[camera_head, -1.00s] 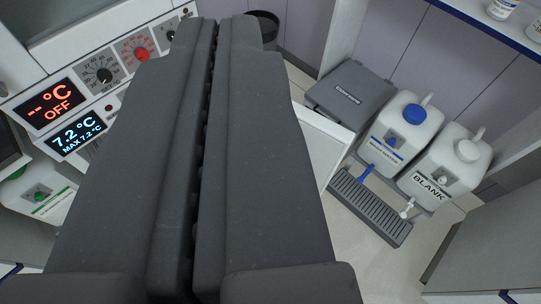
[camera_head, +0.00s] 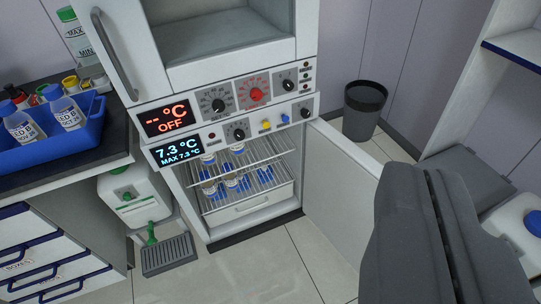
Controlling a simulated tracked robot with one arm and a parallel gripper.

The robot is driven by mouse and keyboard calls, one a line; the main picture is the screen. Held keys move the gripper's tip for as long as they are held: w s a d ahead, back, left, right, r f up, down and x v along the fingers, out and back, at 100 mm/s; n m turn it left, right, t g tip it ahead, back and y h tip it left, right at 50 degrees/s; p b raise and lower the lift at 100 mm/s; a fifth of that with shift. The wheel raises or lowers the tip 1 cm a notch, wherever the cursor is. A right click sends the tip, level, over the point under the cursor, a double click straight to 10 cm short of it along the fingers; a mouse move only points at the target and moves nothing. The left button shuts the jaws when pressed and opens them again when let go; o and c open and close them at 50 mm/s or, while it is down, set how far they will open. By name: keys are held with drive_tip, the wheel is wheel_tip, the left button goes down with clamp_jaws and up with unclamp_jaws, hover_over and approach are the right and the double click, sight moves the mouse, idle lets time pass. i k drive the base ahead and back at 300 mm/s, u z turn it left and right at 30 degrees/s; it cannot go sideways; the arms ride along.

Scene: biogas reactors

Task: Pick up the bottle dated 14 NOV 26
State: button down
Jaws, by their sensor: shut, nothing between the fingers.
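Several small bottles with white labels and blue parts (camera_head: 232,183) stand on the wire shelves inside an open fridge (camera_head: 252,205). The fridge door (camera_head: 340,190) is swung open to the right. The dates on the labels are too small to read, so I cannot tell which bottle is dated 14 NOV 26. My gripper (camera_head: 428,180) is at the lower right of the view, in front of and right of the door. Its fingers are shut together with nothing between them.
A blue tray (camera_head: 35,152) with larger bottles sits on the counter at left. A white canister (camera_head: 132,200) with a green tap stands above a grey drip tray (camera_head: 168,254). A black bin (camera_head: 362,110) stands behind the door. The floor before the fridge is clear.

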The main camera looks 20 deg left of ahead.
sight(19, 124)
drive_tip(key=u, duration=1.35)
drive_tip(key=i, duration=1.45)
drive_tip(key=u, duration=0.55)
